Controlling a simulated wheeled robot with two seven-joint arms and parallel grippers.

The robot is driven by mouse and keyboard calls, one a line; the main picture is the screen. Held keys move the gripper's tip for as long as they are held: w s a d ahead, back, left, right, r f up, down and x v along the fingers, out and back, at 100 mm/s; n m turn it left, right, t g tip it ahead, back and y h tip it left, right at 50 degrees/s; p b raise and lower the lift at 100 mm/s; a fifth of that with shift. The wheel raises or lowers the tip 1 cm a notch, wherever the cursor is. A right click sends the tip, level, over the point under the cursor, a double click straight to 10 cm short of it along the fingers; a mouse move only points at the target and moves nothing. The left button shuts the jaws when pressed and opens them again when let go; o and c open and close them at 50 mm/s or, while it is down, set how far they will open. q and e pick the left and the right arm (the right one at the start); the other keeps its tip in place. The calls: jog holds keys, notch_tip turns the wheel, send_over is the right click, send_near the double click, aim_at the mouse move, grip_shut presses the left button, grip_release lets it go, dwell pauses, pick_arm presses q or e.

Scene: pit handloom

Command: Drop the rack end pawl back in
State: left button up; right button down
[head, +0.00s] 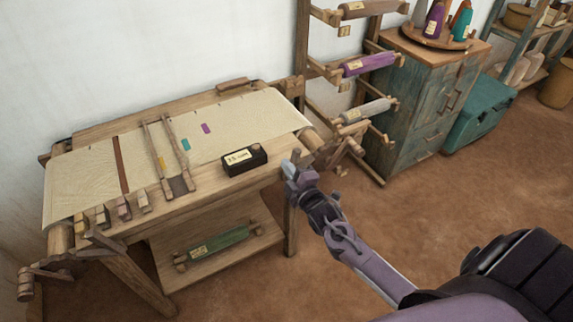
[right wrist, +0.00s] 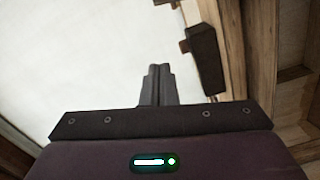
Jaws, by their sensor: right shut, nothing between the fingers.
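My right gripper (head: 289,169) is at the front right corner of the loom table (head: 215,200), seen from above. Its fingers (right wrist: 157,84) are shut and empty in the right wrist view, over the pale cloth. The wooden roller end (head: 312,139) and dark upright parts of the corner stand just beyond the gripper. I cannot make out the rack end pawl for sure; it may be among these small parts or hidden by the gripper. My left gripper is not in view.
A black box with a label (head: 245,160) sits on the table's front edge, left of the gripper. Pale cloth (head: 85,180) covers the top. A rack of rolls (head: 370,64) and a teal cabinet (head: 420,110) stand right. The floor (head: 430,190) is clear.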

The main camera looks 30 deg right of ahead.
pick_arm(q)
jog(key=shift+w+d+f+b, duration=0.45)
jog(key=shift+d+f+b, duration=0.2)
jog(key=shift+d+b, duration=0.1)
pick_arm(e)
jog(key=s+d, duration=0.1)
jog(key=s, duration=0.6)
jog(key=shift+s+f, duration=0.2)
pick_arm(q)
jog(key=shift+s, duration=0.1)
pick_arm(e)
jog(key=shift+d, duration=0.1)
